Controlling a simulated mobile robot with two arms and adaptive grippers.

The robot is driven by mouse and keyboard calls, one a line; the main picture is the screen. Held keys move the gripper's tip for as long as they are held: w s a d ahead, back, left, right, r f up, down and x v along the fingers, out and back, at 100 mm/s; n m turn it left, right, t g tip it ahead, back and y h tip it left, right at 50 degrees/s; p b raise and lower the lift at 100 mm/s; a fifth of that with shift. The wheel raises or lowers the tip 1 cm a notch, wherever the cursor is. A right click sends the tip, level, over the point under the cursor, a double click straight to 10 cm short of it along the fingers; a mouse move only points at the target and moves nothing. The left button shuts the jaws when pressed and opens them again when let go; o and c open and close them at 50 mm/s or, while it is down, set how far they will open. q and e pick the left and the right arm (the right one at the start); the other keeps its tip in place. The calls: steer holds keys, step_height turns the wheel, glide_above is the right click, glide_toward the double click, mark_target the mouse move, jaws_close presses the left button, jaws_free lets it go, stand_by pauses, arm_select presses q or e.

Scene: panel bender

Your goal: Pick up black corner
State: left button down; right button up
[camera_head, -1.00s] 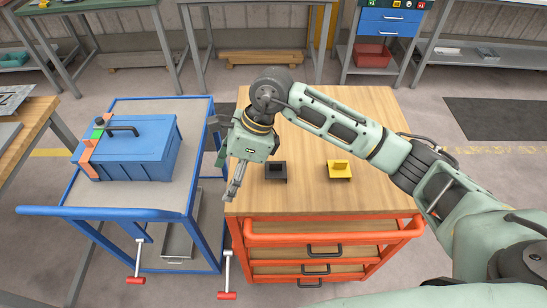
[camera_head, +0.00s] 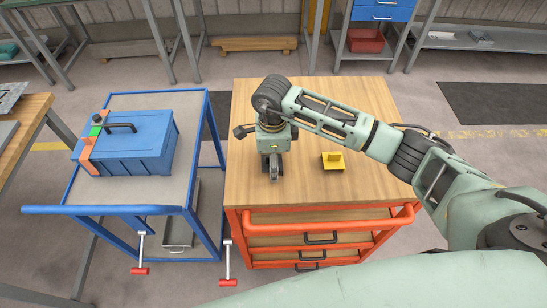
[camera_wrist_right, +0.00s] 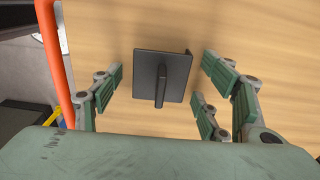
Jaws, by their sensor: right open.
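The black corner (camera_wrist_right: 150,64) is a dark square plate with an upright fin, and it lies on the wooden top of the orange cart. In the right wrist view it sits between the spread fingers, with gaps to both sides. My right gripper (camera_wrist_right: 160,88) is open and empty. In the head view my right gripper (camera_head: 273,176) points down over the black corner and mostly hides it. I cannot tell its exact height above the wood. My left gripper is not in view.
A yellow corner (camera_head: 333,162) lies on the wooden cart top (camera_head: 350,105), to the right of my right gripper. The orange cart rail (camera_head: 330,222) runs along the front edge. A blue cart with a blue toolbox (camera_head: 130,145) stands to the left. The far part of the wooden top is clear.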

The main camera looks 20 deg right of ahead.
steer(key=c, duration=1)
steer(key=shift+r, duration=0.1)
steer(key=shift+c, duration=0.2)
steer(key=shift+w+r+b, duration=0.1)
steer(key=shift+r+b, duration=0.45)
steer(key=shift+r, duration=0.05)
steer(key=r, duration=0.1)
steer(key=r+b, duration=0.1)
steer(key=shift+s+r+b, duration=0.3)
steer(key=shift+s+r, duration=0.05)
steer(key=shift+r, duration=0.05)
steer(key=s+d+r+n+b, duration=0.1)
steer(key=s+d+r+n, duration=0.1)
steer(key=s+n, duration=0.4)
steer(key=s+d+r+n+b, duration=0.2)
steer(key=s+r+n, duration=0.2)
steer(key=n, duration=1.1)
steer(key=s, duration=0.3)
steer(key=shift+s+r, duration=0.15)
steer(key=shift+r, duration=0.25)
